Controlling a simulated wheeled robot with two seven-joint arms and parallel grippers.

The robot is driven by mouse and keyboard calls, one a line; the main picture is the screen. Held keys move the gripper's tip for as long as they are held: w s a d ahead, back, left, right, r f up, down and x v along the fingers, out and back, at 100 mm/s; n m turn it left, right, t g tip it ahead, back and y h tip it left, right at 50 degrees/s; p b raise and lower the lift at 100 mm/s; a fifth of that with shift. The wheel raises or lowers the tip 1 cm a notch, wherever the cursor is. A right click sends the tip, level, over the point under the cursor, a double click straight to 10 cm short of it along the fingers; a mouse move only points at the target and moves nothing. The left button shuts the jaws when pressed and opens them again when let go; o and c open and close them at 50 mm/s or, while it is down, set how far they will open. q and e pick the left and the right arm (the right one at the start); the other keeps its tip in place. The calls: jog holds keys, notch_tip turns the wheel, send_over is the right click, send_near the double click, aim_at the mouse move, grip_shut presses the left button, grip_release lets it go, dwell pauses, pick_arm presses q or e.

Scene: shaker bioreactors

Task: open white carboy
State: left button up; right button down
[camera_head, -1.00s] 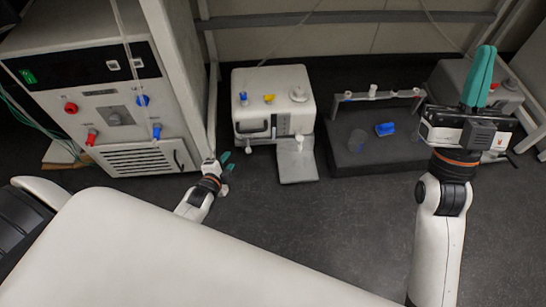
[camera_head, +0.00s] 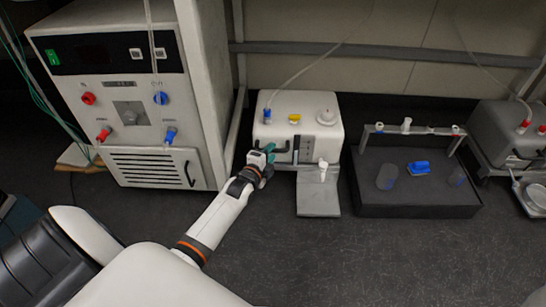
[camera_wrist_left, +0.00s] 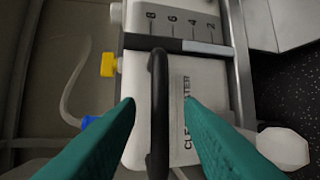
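The white carboy (camera_head: 305,108) stands upright on the dark floor. Its top bears a blue fitting (camera_head: 267,115), a yellow cap (camera_head: 294,119) and a white cap (camera_head: 327,115); all look in place. My left gripper (camera_head: 268,153) is at its front left, by the dark handle. In the left wrist view the carboy (camera_wrist_left: 185,90) shows its scale. The open left fingers (camera_wrist_left: 158,103) lie on either side of the black handle (camera_wrist_left: 158,75), with gaps on both sides. The yellow cap (camera_wrist_left: 108,65) sits to the left there. My right gripper is out of view.
A cabinet (camera_head: 120,100) with red and blue knobs stands close on the left. A black platform (camera_head: 415,202) with a rack is right of the carboy; a grey carboy (camera_head: 490,125) stands farther right. A grey plate (camera_head: 318,197) lies before the white carboy. Front floor is clear.

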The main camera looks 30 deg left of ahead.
pick_arm(q)
jog(key=shift+b+x, duration=0.4)
jog(key=shift+x, duration=0.85)
grip_shut()
